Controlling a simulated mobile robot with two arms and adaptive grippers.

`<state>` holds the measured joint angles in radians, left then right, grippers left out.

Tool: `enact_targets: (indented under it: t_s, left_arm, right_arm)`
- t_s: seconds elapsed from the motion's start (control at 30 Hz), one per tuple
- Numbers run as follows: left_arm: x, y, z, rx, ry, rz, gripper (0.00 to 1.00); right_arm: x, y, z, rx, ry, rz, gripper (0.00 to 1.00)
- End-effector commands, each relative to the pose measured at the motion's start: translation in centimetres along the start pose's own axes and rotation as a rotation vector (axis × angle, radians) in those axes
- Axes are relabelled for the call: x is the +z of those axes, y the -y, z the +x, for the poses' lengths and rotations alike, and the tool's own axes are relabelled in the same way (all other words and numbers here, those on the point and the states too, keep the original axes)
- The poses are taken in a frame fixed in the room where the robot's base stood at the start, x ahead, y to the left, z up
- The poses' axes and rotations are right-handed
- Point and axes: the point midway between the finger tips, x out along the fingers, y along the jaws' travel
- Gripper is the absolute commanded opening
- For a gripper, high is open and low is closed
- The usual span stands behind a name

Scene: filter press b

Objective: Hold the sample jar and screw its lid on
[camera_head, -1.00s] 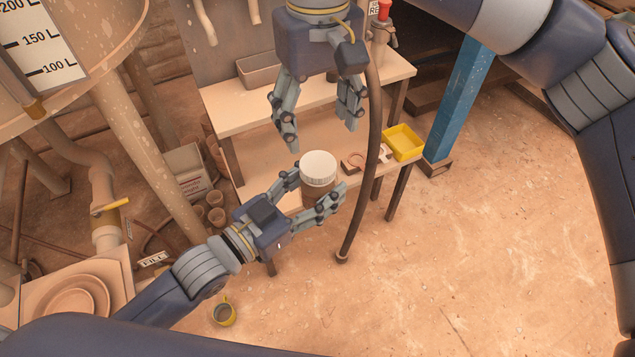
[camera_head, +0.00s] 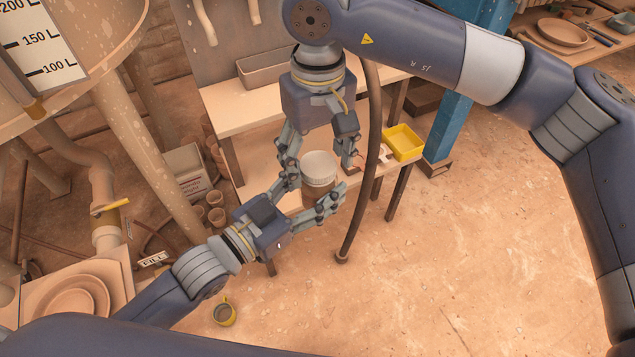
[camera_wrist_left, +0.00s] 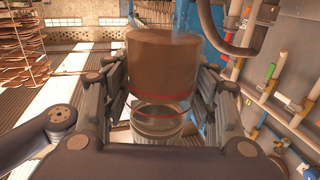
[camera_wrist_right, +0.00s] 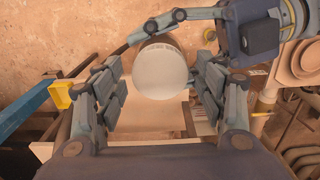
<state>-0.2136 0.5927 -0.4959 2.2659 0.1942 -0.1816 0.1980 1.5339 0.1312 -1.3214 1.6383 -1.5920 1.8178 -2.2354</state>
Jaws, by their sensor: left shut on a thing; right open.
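The sample jar (camera_head: 317,188) is held upright by my left gripper (camera_head: 318,191), whose fingers are shut on its sides. In the left wrist view the jar (camera_wrist_left: 162,62) shows brown contents, a clear glass part and thin red lines. The white lid (camera_head: 319,165) rests on top of the jar; I cannot tell whether its thread is engaged. My right gripper (camera_head: 319,160) is above the jar, pointing down and open, its fingers on either side of the lid. In the right wrist view the lid (camera_wrist_right: 160,72) lies between the open fingers, with visible gaps.
A bench (camera_head: 237,113) with a grey tray (camera_head: 272,72) stands behind the grippers. A yellow tray (camera_head: 403,142) sits on the lower shelf. A dark hose (camera_head: 367,190) hangs close to the right of both grippers. A blue post (camera_head: 455,105) stands farther right. Open floor lies at right.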

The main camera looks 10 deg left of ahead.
Motion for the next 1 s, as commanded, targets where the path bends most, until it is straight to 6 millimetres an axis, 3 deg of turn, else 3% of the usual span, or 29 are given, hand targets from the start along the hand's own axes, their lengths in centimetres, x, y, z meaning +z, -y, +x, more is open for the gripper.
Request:
enact_targets:
  t_s: [0.03,0.23,0.43,0.57,1.0]
  left_arm:
    - [-0.07,0.0,0.0,0.0,-0.002,0.0,0.0]
    - [-0.07,0.0,0.0,0.0,-0.002,0.0,0.0]
    - [-0.09,0.0,0.0,0.0,-0.002,0.0,0.0]
    - [-0.1,0.0,0.0,0.0,-0.002,0.0,0.0]
    - [-0.11,0.0,0.0,0.0,-0.003,0.001,0.0]
  right_arm:
    - [0.0,-0.01,-0.02,0.0,0.0,0.0,0.63]
    - [0.0,-0.02,-0.03,0.0,0.0,0.0,0.19]
    - [0.0,-0.03,-0.04,0.001,0.0,0.008,0.18]
    - [0.0,-0.04,-0.05,0.001,0.0,0.103,0.18]
    - [0.0,-0.03,0.01,0.001,0.0,0.859,0.18]
